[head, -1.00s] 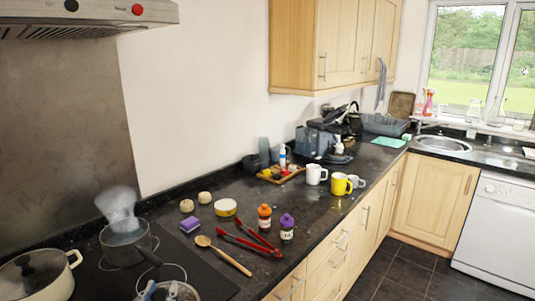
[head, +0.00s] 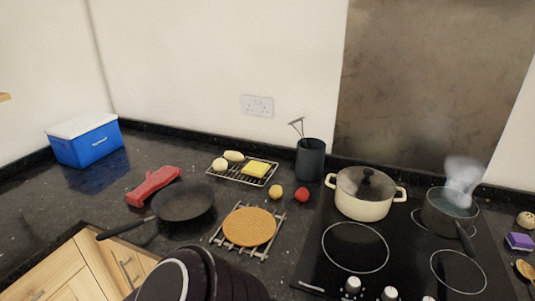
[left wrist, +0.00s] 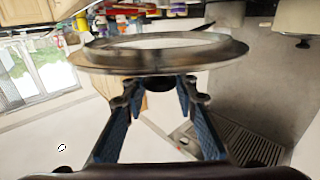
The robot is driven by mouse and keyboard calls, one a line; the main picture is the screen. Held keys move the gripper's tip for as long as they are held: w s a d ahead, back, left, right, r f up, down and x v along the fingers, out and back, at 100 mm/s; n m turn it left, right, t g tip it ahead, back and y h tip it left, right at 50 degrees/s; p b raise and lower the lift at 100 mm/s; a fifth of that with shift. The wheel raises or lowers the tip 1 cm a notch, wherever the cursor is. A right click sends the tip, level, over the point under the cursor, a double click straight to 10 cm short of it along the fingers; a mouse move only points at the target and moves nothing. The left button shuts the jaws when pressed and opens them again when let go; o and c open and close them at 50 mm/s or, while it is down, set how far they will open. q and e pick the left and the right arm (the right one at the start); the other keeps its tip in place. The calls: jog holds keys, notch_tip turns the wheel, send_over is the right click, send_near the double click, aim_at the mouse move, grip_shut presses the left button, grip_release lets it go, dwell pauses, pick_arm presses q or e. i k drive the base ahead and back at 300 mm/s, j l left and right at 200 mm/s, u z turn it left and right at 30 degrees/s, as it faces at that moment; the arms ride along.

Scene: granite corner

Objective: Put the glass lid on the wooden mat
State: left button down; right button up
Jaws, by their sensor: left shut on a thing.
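The glass lid (left wrist: 150,62) has a metal rim and spans the upper middle of the left wrist view. My left gripper (left wrist: 160,84) is shut on its dark knob. The lid and the gripper do not show in the head view, where only a dark part of my arm is at the bottom. A round tan, wood-coloured mat (head: 250,226) lies on a pale slatted trivet (head: 217,238) on the counter, left of the hob. The mat's top is bare. My right gripper is in neither view.
A black frying pan (head: 183,201) and red mitt (head: 153,186) are left of the mat. Behind it are a wire rack (head: 232,173), two small round items and a dark utensil pot (head: 310,160). A lidded cream pot (head: 362,205) and steaming saucepan (head: 440,218) stand on the hob.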

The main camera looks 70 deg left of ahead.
aim_at(242, 236)
jog(key=u, duration=1.5)
jog(key=i+u, duration=0.25)
jog(key=u, duration=0.2)
jog(key=i+l+u, duration=0.15)
jog(key=u, duration=0.25)
jog(key=i, duration=0.1)
